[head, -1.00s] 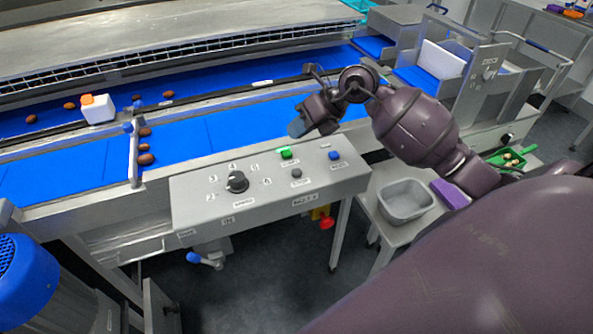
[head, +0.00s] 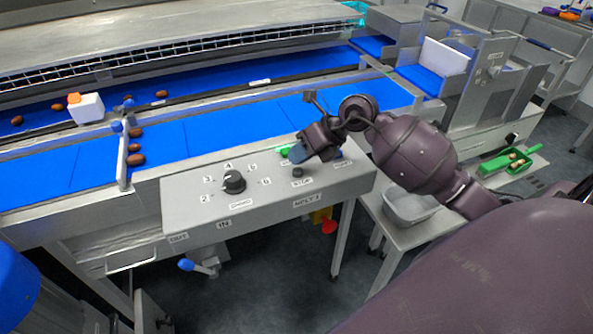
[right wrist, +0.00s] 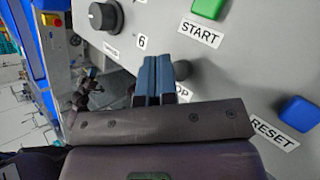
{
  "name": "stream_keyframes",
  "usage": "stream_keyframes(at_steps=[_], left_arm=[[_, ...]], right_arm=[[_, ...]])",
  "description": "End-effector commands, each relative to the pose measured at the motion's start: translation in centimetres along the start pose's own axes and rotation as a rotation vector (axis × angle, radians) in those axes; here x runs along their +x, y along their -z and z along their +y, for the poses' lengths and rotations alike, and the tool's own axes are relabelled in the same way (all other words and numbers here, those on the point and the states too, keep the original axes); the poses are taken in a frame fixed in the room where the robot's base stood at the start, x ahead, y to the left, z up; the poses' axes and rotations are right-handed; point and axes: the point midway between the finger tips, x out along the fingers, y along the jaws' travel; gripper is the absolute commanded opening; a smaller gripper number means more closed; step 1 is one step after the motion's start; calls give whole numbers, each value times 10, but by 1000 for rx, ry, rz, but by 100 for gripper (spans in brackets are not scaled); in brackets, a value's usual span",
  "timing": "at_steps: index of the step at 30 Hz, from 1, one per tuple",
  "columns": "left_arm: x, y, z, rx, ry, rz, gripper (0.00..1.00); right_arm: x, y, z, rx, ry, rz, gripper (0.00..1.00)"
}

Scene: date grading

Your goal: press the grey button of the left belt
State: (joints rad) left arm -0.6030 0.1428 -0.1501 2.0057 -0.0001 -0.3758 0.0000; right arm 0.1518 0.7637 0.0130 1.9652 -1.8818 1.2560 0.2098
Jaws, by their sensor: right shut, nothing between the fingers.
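The grey control panel (head: 262,203) stands at the front of the blue belts. It bears a small dark grey button (head: 297,171) labelled STOP, between a black knob (head: 233,182) and a blue button. In the right wrist view the grey button (right wrist: 182,69) shows partly beside the fingers, and its label is partly covered. My right gripper (head: 298,155) is shut and empty, its blue fingertips over the panel just behind the grey button. I cannot tell whether they touch anything. The green START button (right wrist: 208,8) is partly hidden in the head view.
The blue RESET button (right wrist: 297,113) is close to the right of my fingers. Several brown dates and a white box with an orange top (head: 86,109) are on the belts behind. A grey tub (head: 410,209) and a green scoop (head: 505,163) stand at the right.

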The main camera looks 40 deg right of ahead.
Motion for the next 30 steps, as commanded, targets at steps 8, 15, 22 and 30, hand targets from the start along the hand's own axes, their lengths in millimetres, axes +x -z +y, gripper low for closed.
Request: stream_keyframes(at_steps=[8,15,22,30], left_arm=[[2,5,0,1,-1,11,0],[5,6,0,2,-2,14,0],[4,4,0,2,-2,9,0],[1,-2,0,1,0,-3,0]], right_arm=[[-1,0,0,0,0,0,0],[-1,0,0,0,0,0,0],[-1,0,0,0,0,0,0],[0,0,0,0,0,0,0]])
